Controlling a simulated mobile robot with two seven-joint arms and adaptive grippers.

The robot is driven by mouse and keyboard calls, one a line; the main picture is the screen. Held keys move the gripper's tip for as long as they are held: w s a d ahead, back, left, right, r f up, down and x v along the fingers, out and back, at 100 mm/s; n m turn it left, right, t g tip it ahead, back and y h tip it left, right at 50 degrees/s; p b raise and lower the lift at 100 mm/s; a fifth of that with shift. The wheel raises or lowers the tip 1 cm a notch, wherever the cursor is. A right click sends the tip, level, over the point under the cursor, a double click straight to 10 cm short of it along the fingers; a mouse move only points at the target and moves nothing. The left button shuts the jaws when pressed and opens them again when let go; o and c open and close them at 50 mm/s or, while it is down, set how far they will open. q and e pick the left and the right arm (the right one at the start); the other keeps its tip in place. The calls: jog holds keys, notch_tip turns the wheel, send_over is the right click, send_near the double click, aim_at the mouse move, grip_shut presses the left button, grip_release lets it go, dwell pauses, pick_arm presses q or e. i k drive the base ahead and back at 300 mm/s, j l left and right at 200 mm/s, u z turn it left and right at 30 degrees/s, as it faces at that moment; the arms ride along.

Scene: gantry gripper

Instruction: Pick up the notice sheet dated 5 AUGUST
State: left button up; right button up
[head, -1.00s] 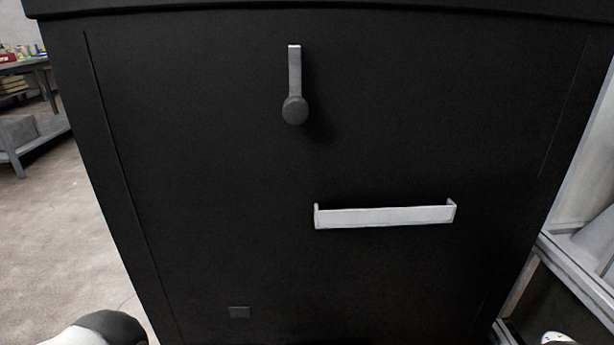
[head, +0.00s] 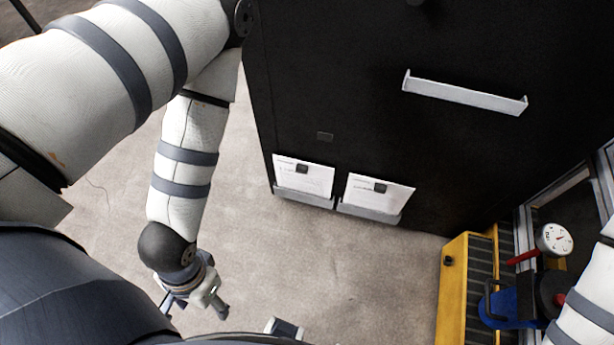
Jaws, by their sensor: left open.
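Two white notice sheets stand in shallow grey holders low on the black cabinet's front: a left sheet (head: 308,182) and a right sheet (head: 372,203). Each has a small dark clip or block at its upper middle. Their print is too small to read, so I cannot tell which is dated 5 AUGUST. My left gripper (head: 195,305) is open and empty, pointing down over the floor, to the left of and nearer than the sheets, apart from them. My right gripper is out of view; only part of my right arm shows at the right edge.
At right, a yellow crate-like unit (head: 455,285), a pressure gauge (head: 554,239) and a blue item (head: 510,305) stand close by. The floor (head: 300,270) before the sheets is clear.

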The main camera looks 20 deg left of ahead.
aim_at(313, 179)
jog(key=k+j+z, duration=0.55)
jog(key=z, duration=0.25)
jog(key=k, duration=0.1)
